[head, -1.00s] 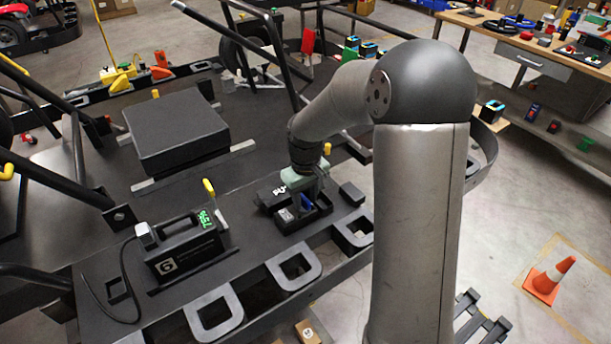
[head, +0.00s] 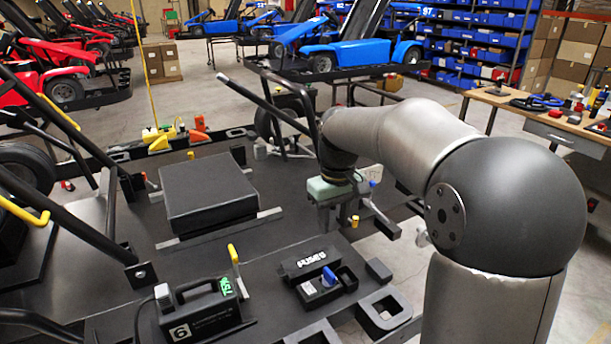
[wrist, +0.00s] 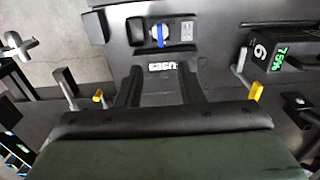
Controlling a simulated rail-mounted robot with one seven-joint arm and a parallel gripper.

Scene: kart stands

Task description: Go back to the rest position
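My gripper (head: 338,218) hangs above the dark deck in the head view, clear of the things below it. In the wrist view its two dark fingers (wrist: 160,82) are spread apart with nothing between them. Below is the black fuse box (head: 345,285) with a blue-handled part (head: 329,277) in it; the blue part also shows in the wrist view (wrist: 158,35). A black piece with white FUSES lettering (head: 310,262) adjoins the box on its far side.
A black charger-like unit (head: 198,308) with a green display stands left of the fuse box, near a yellow-tipped lever (head: 234,258). A raised black block (head: 207,190) lies behind. A slanted black bar (head: 270,105) rises near my arm. A workbench (head: 540,120) stands at right.

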